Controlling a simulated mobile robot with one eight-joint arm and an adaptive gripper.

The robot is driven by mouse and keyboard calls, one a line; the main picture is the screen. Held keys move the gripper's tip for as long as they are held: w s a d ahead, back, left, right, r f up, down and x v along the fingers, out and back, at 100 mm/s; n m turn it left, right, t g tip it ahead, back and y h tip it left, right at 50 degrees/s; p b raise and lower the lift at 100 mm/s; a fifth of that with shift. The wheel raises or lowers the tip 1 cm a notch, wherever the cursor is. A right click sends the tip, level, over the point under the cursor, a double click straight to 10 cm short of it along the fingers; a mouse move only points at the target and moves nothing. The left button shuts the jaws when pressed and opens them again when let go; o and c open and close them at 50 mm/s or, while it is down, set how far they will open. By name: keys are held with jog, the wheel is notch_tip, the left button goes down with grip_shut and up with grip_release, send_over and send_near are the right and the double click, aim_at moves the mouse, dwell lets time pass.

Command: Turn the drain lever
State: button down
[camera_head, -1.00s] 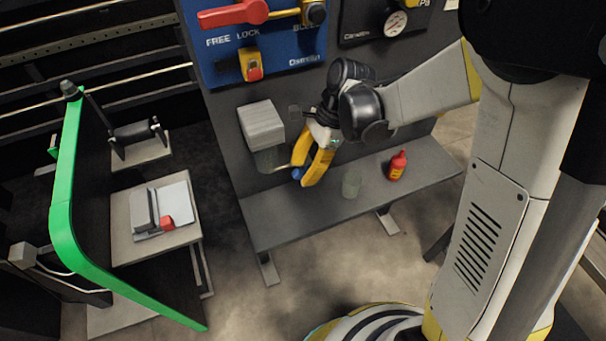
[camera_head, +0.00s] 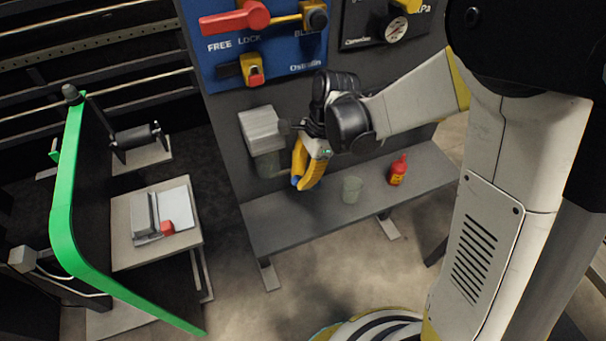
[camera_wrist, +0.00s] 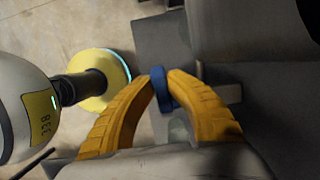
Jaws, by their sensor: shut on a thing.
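The drain lever shows as a small blue handle (camera_wrist: 160,88) between my fingertips in the wrist view. Only a bit of its blue shows at the fingertips in the head view (camera_head: 295,181). My gripper (camera_head: 304,182) has yellow fingers, shut on the blue handle, and they point down in front of the dark panel. In the wrist view my gripper (camera_wrist: 163,78) has a finger on each side of the handle. A grey box unit (camera_head: 261,128) with a see-through bowl (camera_head: 268,165) below it is just left of my gripper. The lever's joint is hidden.
A grey shelf (camera_head: 300,215) runs below my gripper, with a clear cup (camera_head: 352,189) and a red bottle (camera_head: 397,170) on it. A blue panel (camera_head: 285,45) with red and yellow handles is above. A green-edged guard (camera_head: 62,200) stands at the left.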

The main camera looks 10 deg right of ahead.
jog(key=c, duration=1.3)
grip_release()
jog(key=shift+c, duration=0.2)
jog(key=v, duration=1.2)
jog(key=shift+a, duration=0.1)
jog(key=shift+c, duration=0.5)
